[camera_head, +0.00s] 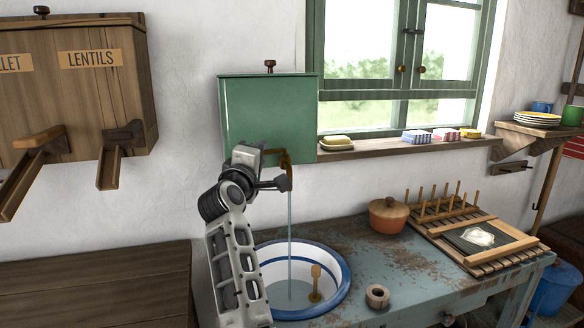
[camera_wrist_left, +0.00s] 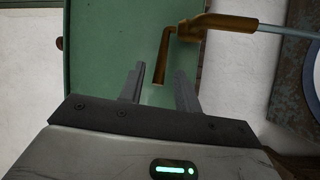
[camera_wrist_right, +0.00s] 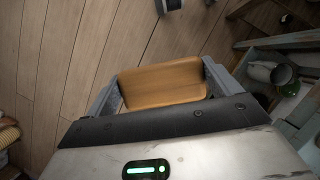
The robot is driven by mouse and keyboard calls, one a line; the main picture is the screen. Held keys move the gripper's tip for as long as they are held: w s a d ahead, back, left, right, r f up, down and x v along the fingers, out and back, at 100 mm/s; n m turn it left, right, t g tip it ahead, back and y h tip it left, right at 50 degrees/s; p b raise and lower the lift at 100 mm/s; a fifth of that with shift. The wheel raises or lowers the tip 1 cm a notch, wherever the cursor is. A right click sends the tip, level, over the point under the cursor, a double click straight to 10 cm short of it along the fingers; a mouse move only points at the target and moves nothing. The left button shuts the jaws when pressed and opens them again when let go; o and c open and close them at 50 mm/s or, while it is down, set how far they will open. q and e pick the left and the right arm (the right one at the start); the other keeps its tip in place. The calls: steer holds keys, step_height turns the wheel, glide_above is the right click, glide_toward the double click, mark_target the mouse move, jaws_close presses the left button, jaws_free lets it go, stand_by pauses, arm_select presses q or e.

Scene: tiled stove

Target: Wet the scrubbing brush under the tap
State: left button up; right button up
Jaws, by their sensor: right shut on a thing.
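The brown tap (camera_head: 286,160) comes out of the green water tank (camera_head: 262,110), and a thin water stream (camera_head: 290,225) runs from it into the white, blue-rimmed basin (camera_head: 345,272). My left gripper (camera_head: 268,153) is at the tap. In the left wrist view the gripper (camera_wrist_left: 158,80) is open, its fingers apart on either side of the tap's lever (camera_wrist_left: 163,50); I cannot tell if they touch it. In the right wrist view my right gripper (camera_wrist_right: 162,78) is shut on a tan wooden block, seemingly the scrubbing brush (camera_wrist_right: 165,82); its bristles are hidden. The right gripper is outside the head view.
A wooden-handled thing (camera_head: 316,280) stands in the basin. A lidded pot (camera_head: 388,215), a wooden ring (camera_head: 377,296) and a slatted rack (camera_head: 490,258) are on the blue worktop (camera_head: 415,285). A wooden chest (camera_head: 95,285) stands left. Plank floor (camera_wrist_right: 50,70) lies below the right gripper.

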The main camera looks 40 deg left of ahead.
arm_select(q)
steer(key=v, duration=1.1)
steer(key=shift+s+b, duration=0.2)
steer(key=shift+b, duration=0.25)
